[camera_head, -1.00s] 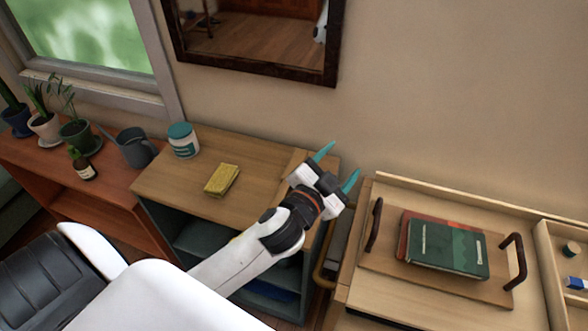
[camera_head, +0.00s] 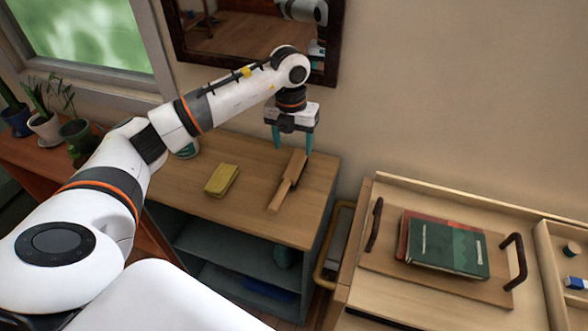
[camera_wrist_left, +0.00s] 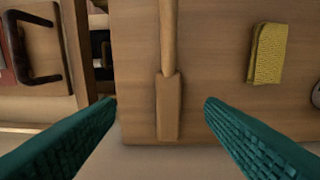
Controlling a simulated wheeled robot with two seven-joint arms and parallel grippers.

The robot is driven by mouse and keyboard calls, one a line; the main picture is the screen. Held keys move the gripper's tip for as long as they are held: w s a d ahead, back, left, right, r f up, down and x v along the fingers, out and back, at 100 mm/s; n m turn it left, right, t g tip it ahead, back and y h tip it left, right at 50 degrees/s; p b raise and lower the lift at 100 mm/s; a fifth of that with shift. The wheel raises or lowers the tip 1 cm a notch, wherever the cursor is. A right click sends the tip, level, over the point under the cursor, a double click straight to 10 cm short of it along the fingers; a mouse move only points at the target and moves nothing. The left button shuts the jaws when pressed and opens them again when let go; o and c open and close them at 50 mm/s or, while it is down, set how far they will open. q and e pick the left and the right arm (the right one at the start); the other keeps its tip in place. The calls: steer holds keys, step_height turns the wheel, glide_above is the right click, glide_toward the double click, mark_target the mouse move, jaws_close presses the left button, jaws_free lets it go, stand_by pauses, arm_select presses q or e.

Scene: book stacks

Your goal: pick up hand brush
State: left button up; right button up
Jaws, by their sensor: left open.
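The wooden hand brush (camera_head: 288,180) lies on the top of the low shelf unit, near its right end. In the left wrist view the brush (camera_wrist_left: 169,105) runs up the picture, its wide head toward the bottom and its thin handle toward the top. My left gripper (camera_head: 292,146) points down above the far part of the brush, with its teal fingers apart. In the left wrist view the fingers (camera_wrist_left: 160,105) stand on either side of the brush head, apart from it, with nothing between them held. My right gripper is not in view.
A yellow sponge-like block (camera_head: 221,180) lies left of the brush on the shelf unit (camera_head: 240,215). The wall and a framed mirror (camera_head: 255,45) are close behind. A tray with books (camera_head: 448,247) stands on the unit at the right, across a gap.

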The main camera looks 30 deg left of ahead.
arm_select(q)
steer(key=p, duration=0.1)
glide_above(290, 175)
step_height(290, 175, down, 6)
steer(key=shift+a+r, duration=0.1)
step_height(290, 175, down, 5)
steer(key=shift+s+r+p, duration=0.1)
steer(key=shift+r+p, duration=0.05)
steer(key=shift+p, duration=0.9)
steer(key=shift+f, duration=0.65)
steer(key=shift+r, duration=0.1)
steer(key=c, duration=1.2)
step_height(290, 175, up, 10)
steer(key=shift+b, duration=0.9)
